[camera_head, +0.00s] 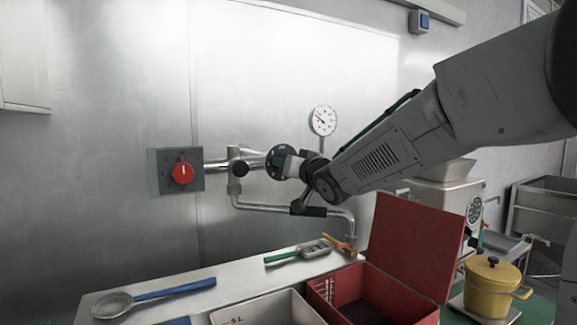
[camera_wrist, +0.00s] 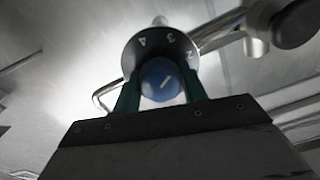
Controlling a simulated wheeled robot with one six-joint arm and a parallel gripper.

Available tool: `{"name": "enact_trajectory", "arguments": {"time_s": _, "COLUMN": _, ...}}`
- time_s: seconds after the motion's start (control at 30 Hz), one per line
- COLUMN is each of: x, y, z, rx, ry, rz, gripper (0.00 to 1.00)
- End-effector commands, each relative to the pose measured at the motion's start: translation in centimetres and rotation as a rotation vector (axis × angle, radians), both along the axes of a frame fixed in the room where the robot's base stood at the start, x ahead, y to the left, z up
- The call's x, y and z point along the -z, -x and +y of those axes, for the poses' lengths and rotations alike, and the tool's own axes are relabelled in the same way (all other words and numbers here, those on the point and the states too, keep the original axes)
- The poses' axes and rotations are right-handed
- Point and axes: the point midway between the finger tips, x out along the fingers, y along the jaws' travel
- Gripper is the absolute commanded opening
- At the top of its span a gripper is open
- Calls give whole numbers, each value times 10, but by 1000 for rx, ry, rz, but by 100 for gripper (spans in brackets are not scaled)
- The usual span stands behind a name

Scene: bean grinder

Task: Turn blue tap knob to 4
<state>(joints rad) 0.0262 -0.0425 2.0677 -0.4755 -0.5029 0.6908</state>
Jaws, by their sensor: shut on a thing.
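The blue tap knob (camera_wrist: 158,80) sits in front of a dark round dial (camera_wrist: 160,48) with white numbers; 4, 3 and part of a 2 show at its top. A short white mark on the knob slants to the upper right, roughly toward the 2 side. My gripper (camera_wrist: 160,92) is shut on the knob, with one green finger on each side. In the head view, the dial (camera_head: 278,161) is on the wall pipe, and my gripper (camera_head: 293,164) reaches it from the right, hiding the knob.
A red knob (camera_head: 182,173) on a grey panel is to the left. A pressure gauge (camera_head: 322,119) stands above the pipe, and a bent spout (camera_head: 325,213) runs below. An open red box (camera_head: 415,240), a yellow pot (camera_head: 490,287) and a blue-handled strainer (camera_head: 150,297) are below.

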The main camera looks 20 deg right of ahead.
Motion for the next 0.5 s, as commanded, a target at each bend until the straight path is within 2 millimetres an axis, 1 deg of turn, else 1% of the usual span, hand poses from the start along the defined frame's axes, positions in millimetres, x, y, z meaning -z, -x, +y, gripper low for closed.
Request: {"name": "enact_trajectory", "arguments": {"time_s": 0.5, "x": 2, "y": 0, "z": 0, "rx": -1, "ry": 478, "rz": -91, "gripper": 19}}
